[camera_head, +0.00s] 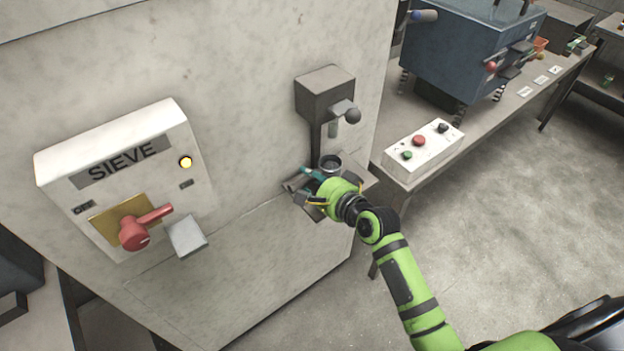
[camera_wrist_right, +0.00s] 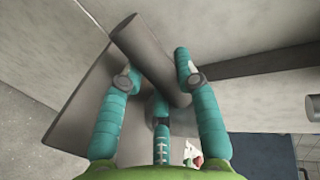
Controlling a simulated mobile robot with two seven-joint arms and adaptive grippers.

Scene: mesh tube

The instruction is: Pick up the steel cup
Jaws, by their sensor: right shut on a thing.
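The steel cup (camera_head: 330,163) is a small dark grey cylinder below the dispenser on the machine wall; its round open rim faces up in the head view. My right gripper (camera_head: 313,177) reaches it from the front right, with its teal fingers around it. In the right wrist view the cup (camera_wrist_right: 146,55) lies as a plain grey cylinder between the fingers of the gripper (camera_wrist_right: 155,77), which is shut on it. Part of the cup's lower side is hidden by the gripper in the head view. My left gripper is not in view.
A grey dispenser (camera_head: 325,90) with a ball-ended lever stands close above the cup. A small grey ledge (camera_head: 365,180) lies around the gripper. A SIEVE panel (camera_head: 120,180) with a red handle is at left. A button box (camera_head: 424,150) stands on a bench at right.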

